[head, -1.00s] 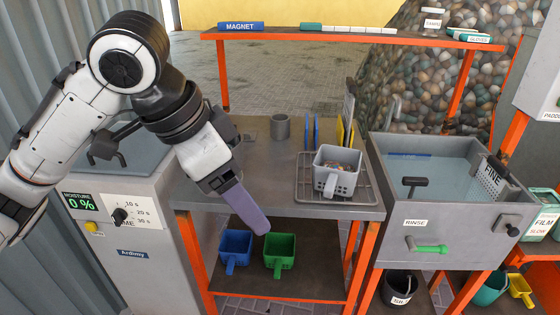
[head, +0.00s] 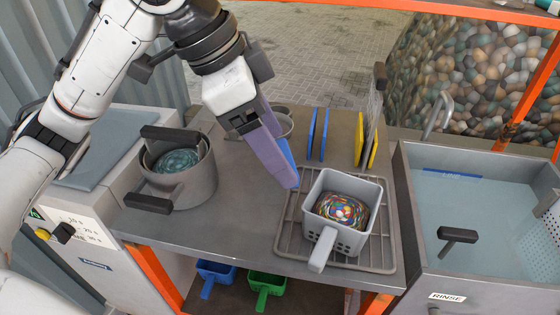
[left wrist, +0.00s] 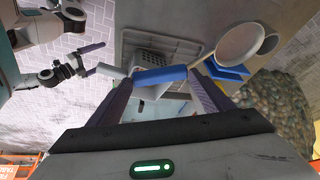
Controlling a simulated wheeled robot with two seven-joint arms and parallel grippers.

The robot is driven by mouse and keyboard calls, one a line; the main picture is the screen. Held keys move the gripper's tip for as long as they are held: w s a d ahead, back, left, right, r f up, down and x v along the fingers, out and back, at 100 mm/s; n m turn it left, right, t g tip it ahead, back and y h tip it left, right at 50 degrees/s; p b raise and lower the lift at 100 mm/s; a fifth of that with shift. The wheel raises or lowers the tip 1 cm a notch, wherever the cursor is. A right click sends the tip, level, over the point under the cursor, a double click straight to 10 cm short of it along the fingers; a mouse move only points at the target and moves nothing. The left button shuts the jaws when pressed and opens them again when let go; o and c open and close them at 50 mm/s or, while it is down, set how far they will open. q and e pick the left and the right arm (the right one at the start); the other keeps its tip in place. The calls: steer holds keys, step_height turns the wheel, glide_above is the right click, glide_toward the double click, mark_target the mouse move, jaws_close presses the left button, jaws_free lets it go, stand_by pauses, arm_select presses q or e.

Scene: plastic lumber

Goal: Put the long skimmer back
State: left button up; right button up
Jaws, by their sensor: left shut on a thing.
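My left gripper (head: 283,165) is above the steel table, its purple fingers pointing down. In the left wrist view it is shut on the blue grip of the long skimmer (left wrist: 160,76). The skimmer's pale shaft runs to a round head (left wrist: 240,44) at upper right, apart from the fingers. In the head view a little of its blue grip (head: 287,150) shows beside the fingers; the arm hides part of it. My right gripper (left wrist: 92,58) shows at the left of the left wrist view, fingers apart and empty.
A grey square basket (head: 318,238) of coloured pellets sits on a wire rack (head: 289,240). Blue dividers (head: 318,133) and yellow ones stand behind it. A pot (head: 190,187) with dark handles stands at left. The rinse sink (head: 470,274) is at right. Bare tabletop lies between pot and rack.

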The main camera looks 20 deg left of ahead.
arm_select(q)
step_height(320, 180, down, 8)
steer(key=b, duration=0.1)
steer(key=shift+s+f+b, duration=0.2)
steer(key=shift+s+b, duration=0.05)
steer(key=shift+b, duration=0.15)
arm_select(e)
steer(key=shift+s+a+f, duration=0.15)
steer(key=shift+a+f, duration=0.35)
steer(key=shift+f, duration=0.05)
arm_select(q)
steer(key=o, duration=2)
steer(key=shift+f, duration=0.15)
arm_select(e)
steer(key=shift+f, duration=0.1)
arm_select(q)
steer(key=p+v, duration=0.2)
steer(key=v, duration=1)
steer(key=shift+p, duration=0.4)
arm_select(e)
steer(key=shift+s+d+r, duration=0.3)
steer(key=shift+d+r, duration=0.15)
steer(key=shift+r, duration=0.2)
